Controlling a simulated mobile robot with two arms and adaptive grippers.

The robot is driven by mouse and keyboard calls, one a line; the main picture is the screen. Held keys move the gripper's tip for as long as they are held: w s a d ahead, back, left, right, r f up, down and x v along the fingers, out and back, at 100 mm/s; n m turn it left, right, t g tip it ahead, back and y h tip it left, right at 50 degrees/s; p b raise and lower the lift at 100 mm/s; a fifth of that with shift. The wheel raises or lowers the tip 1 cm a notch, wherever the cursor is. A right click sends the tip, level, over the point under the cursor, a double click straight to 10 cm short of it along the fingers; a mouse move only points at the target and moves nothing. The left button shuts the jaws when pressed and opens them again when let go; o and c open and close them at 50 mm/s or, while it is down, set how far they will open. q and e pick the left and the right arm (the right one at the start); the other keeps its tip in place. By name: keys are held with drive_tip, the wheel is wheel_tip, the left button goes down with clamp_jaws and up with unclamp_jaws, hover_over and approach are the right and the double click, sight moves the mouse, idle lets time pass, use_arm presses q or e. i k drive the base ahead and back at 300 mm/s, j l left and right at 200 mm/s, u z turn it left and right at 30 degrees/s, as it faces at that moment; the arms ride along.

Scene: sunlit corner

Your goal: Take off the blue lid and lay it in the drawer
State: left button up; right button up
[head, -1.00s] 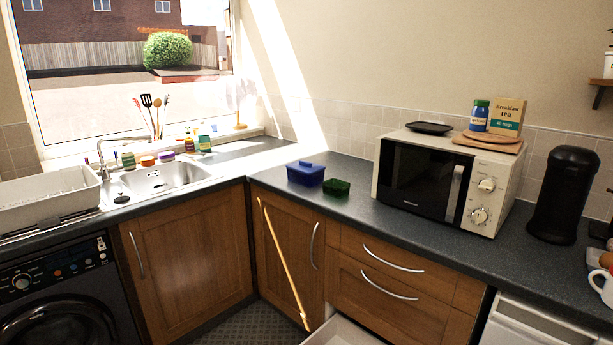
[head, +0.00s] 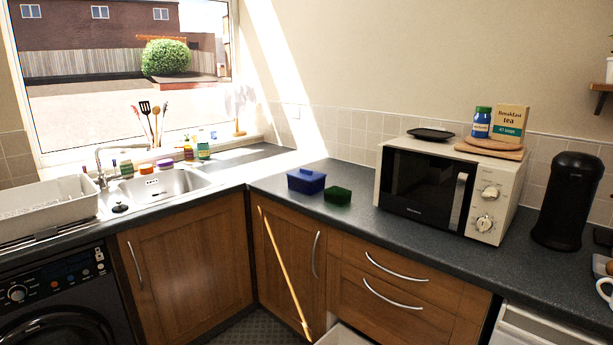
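A blue box with a blue lid (head: 307,173) on it stands on the dark worktop in the corner, left of the microwave. The lid has a small raised handle on top. An open drawer (head: 343,336) shows at the bottom edge, low under the other drawers. Only part of its pale inside is in view, and the rest is cut off. Neither of my grippers is in view.
A dark green block-like thing (head: 338,195) sits just right of the blue box. The microwave (head: 447,187) stands further right. The worktop (head: 370,223) in front of the microwave is clear.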

sight(305, 174)
drive_tip(key=i+j, duration=0.25)
drive_tip(key=i+j+z, duration=0.15)
drive_tip(key=j, duration=0.25)
drive_tip(key=i+j, duration=0.35)
drive_tip(key=i+j+z, duration=0.15)
drive_tip(key=j, duration=0.25)
drive_tip(key=i+j, duration=0.35)
drive_tip(key=z, duration=0.05)
